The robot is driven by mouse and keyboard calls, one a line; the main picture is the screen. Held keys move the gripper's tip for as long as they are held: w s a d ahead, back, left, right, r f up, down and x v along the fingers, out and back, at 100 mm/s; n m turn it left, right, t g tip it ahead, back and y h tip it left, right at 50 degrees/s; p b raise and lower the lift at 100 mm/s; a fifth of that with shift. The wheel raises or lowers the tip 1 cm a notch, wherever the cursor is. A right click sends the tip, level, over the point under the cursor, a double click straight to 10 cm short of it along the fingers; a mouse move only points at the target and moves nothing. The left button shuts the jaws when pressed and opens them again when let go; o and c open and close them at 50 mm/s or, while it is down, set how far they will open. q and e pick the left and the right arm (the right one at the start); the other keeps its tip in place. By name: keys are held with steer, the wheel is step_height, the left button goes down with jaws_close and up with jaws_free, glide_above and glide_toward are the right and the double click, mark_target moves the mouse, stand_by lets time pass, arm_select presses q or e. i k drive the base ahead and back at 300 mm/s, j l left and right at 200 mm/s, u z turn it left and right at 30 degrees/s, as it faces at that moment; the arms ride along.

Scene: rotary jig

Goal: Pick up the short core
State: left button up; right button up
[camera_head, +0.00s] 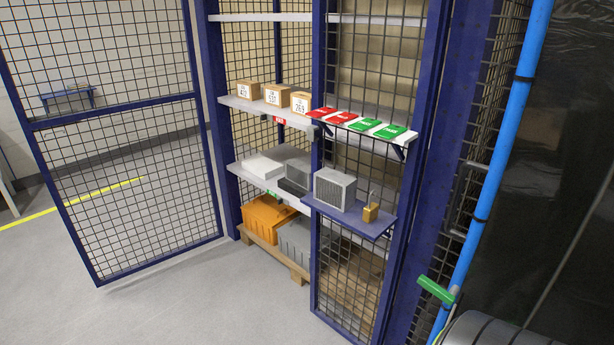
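I cannot make out anything that is clearly the short core in the head view. Neither of my grippers shows in this view, so I cannot see whether they hold anything.
A blue-framed mesh cage holds shelves with cartons (275,95), red and green cards (365,125), a grey finned box (334,188) and a padlock (371,212). Its mesh door (130,190) stands open at left. A blue pipe (500,180) with a green handle (436,290) runs at right.

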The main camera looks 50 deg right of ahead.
mark_target(336, 190)
steer(key=i+z, duration=0.45)
steer(key=i+j+z, duration=0.2)
steer(key=i+z, duration=0.3)
steer(key=i+j+z, duration=0.45)
steer(key=k+l, duration=0.1)
